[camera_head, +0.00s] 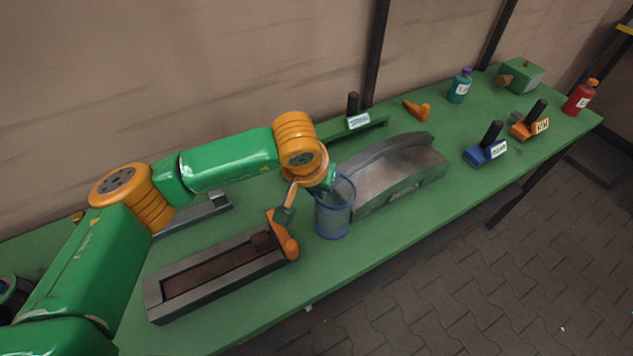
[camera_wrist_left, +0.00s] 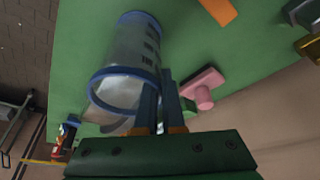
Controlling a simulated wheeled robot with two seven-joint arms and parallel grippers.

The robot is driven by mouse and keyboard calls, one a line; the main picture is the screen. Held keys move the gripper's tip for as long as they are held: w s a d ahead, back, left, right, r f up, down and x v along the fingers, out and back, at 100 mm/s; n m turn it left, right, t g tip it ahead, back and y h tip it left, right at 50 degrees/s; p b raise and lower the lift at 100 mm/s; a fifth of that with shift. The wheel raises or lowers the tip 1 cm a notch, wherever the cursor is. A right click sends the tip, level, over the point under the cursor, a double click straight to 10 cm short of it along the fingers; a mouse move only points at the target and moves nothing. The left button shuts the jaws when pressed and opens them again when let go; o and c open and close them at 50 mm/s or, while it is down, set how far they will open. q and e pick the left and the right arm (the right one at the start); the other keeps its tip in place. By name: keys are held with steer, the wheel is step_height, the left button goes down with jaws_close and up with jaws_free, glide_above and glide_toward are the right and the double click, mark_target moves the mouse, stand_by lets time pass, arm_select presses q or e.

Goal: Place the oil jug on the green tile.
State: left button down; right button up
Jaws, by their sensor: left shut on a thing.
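The oil jug (camera_head: 334,212) looks like a clear cylinder with blue rims and stands at the front middle of the green table, beside a grey curved metal part. My left gripper (camera_head: 329,181) comes down at its upper part. In the left wrist view the jug (camera_wrist_left: 125,62) has dark marks on its wall, and my left gripper (camera_wrist_left: 160,88) is shut on its side near the rim. I cannot tell whether the jug is lifted clear of the table. I cannot make out the green tile against the green table. My right gripper is not in view.
The grey curved metal part (camera_head: 402,172) is close right of the jug. A metal trough (camera_head: 215,279) and an orange piece (camera_head: 284,236) are to its left. A pink piece (camera_wrist_left: 205,88) is near the fingers. Bottles and blocks stand at the far right.

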arm_select(q)
steer(key=c, duration=1)
jaws_free()
